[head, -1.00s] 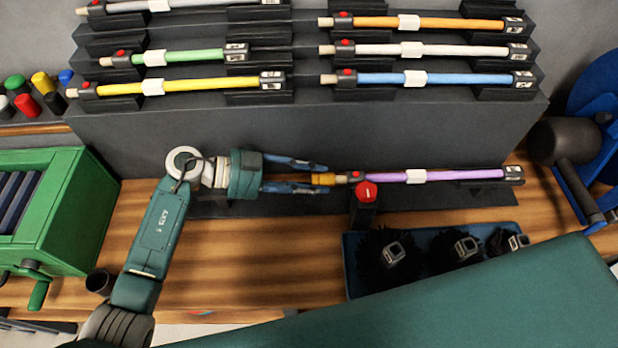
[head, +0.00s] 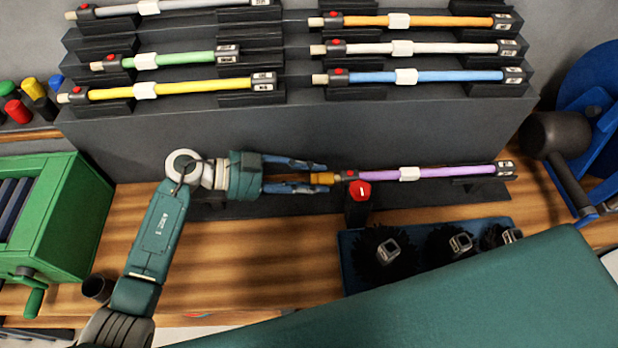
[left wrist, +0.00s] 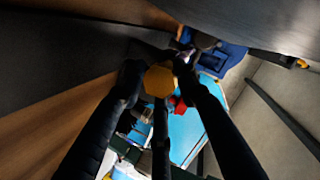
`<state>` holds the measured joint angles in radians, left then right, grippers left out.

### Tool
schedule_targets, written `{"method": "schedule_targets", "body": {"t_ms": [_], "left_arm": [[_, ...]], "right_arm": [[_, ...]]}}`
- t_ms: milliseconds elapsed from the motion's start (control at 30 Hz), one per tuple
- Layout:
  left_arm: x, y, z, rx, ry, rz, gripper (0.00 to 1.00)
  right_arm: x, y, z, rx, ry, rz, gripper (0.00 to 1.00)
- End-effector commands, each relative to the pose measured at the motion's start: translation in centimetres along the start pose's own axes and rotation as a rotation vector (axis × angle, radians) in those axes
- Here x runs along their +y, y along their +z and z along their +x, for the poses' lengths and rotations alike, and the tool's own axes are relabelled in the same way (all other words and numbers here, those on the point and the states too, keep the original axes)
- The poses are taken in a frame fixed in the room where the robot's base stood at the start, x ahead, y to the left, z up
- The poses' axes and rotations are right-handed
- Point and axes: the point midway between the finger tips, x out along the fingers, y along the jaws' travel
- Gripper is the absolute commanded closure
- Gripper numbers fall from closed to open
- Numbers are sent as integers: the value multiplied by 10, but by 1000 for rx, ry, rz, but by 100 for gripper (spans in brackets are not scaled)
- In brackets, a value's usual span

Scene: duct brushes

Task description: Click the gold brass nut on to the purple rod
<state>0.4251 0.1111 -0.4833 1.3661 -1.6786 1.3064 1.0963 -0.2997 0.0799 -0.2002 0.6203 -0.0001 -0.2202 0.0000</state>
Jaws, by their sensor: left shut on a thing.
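The gold brass nut (head: 321,179) is between the fingertips of my left gripper (head: 322,178), which is shut on it. The nut also shows in the left wrist view (left wrist: 159,80), face-on between the dark fingers. The purple rod (head: 450,172) lies level on a low black stand, with a white band and a black collar with a red button at its left end. The nut is in line with the rod, at its pale left tip, just left of the collar. I cannot tell whether it is fully seated. My right gripper is not in view.
A red-topped black post (head: 359,200) stands just in front of the rod's left end. A blue tray (head: 347,262) of black brushes is nearer. A stepped grey rack (head: 300,140) with several coloured rods rises behind. A green crank box (head: 60,215) stands left.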

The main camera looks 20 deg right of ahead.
Motion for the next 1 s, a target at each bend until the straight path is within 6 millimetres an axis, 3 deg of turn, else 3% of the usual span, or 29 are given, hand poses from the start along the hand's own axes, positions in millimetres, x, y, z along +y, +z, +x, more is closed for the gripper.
{"method": "schedule_targets", "body": {"t_ms": [700, 733, 800, 833, 1000], "left_arm": [[-3, -4, 13, -1, -1, 0, 100], [-2, -4, 13, -1, -1, 0, 65], [-2, -4, 13, -1, -1, 0, 51], [-2, -4, 13, -1, -1, 0, 47], [-2, -4, 13, -1, -1, 0, 47]], "right_arm": [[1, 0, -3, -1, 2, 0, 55], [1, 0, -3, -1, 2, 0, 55], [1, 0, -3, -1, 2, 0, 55], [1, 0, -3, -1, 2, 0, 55], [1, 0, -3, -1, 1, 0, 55]]}}
